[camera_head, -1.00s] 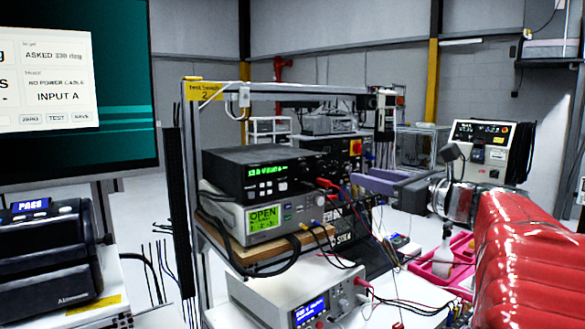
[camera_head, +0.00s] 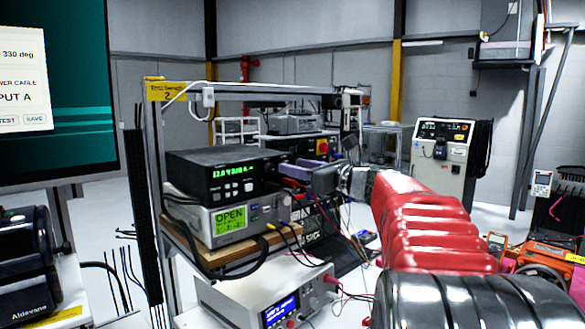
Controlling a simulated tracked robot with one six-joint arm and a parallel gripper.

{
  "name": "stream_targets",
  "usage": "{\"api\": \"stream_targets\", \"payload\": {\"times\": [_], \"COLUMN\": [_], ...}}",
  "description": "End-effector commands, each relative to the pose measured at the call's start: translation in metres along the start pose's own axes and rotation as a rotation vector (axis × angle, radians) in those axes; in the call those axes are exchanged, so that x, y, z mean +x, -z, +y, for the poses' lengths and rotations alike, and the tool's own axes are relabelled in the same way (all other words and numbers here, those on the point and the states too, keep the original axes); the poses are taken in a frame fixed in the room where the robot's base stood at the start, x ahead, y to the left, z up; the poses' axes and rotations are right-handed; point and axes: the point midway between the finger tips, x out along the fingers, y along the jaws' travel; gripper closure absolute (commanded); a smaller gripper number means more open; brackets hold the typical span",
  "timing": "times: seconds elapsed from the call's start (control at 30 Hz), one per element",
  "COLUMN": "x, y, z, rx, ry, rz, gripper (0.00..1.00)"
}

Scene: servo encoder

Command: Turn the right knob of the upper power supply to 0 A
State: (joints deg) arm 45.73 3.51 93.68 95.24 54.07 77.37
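The upper power supply (camera_head: 212,160) is a black box with green digits on its front and a row of small buttons. It sits on a grey unit (camera_head: 192,212) whose green screen reads OPEN. My gripper (camera_head: 284,168), with two purple fingers, is at the right end of the black supply's front. The fingers look apart, one behind the other, with nothing seen held. The right knob is hidden or too small to make out near the fingertips. I cannot tell whether the fingers touch it or stand around it. The current reading is too blurred to read.
Red and black leads (camera_head: 291,184) hang just below my fingers. A wooden shelf (camera_head: 215,258) carries the two stacked units. A white instrument with a blue screen (camera_head: 282,308) stands below. A bench frame post (camera_head: 155,190) rises at the left.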

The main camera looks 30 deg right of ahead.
Motion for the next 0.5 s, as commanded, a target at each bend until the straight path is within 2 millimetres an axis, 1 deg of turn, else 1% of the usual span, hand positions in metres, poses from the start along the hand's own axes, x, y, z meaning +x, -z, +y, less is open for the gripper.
{"api": "stream_targets", "payload": {"times": [0.03,0.13,0.4,0.43,0.5], "x": [0.0047,0.0094,0.0109,0.0108,0.0108], "y": [0.0005,0.0001,-0.0001,-0.0001,0.0000], "z": [0.0001,0.0004,0.0006,0.0006,0.0007], "rx": [0.001,0.000,0.000,0.000,0.000], "ry": [0.000,0.000,0.000,0.000,-0.001], "rz": [0.000,0.000,0.000,0.000,0.000], "gripper": [0.62,0.62,0.62,0.63,0.68]}}
